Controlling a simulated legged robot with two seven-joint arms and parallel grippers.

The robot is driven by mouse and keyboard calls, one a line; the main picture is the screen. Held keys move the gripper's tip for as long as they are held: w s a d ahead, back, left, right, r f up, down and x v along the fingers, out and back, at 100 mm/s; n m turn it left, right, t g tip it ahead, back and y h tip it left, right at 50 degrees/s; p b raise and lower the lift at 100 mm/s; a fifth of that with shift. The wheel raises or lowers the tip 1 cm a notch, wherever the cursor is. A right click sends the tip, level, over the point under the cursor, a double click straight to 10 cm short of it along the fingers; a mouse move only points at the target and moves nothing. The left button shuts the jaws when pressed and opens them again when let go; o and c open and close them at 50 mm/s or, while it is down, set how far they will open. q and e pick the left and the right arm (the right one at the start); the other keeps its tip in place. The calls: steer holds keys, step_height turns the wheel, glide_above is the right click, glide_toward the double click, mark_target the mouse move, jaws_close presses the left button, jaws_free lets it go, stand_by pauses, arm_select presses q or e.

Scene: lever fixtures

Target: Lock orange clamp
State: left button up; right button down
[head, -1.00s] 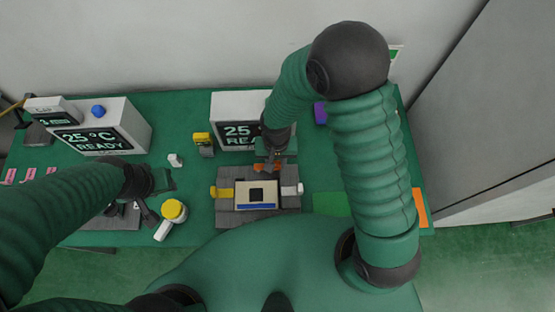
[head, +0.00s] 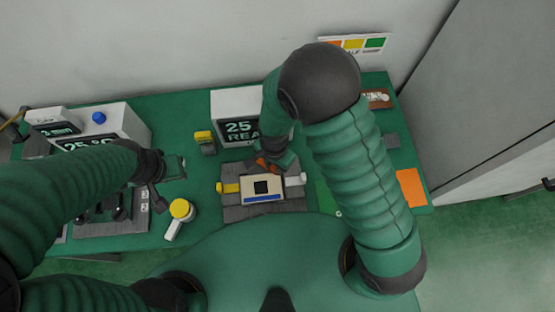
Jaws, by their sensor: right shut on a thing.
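The orange clamp (head: 262,163) sits at the back edge of a grey fixture base (head: 240,212), behind a beige block (head: 262,186) with a black square. It is small and partly hidden by my gripper. My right gripper (head: 270,165) reaches down from behind the block and is shut on the orange clamp. A yellow clamp (head: 228,188) is on the fixture's left side and a white one (head: 296,180) on its right. My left gripper (head: 176,168) hangs over the table to the left, apart from the fixture; its finger opening is unclear.
A display box (head: 238,130) stands behind the fixture. A yellow device (head: 204,140) is to its left. A white-handled, yellow-topped lever (head: 180,212) stands left of the fixture. An orange pad (head: 411,188) lies at the right. Another display box (head: 95,125) stands at far left.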

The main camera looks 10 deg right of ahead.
mark_target(272, 172)
steer(key=shift+s+a+r+m+p, duration=0.15)
steer(key=shift+a+m+p, duration=0.15)
steer(key=shift+a+m, duration=0.3)
steer(key=shift+d, duration=0.25)
steer(key=c, duration=1.1)
jaws_free()
step_height(272, 172, up, 16)
steer(key=p, duration=1.6)
steer(key=shift+r, duration=0.25)
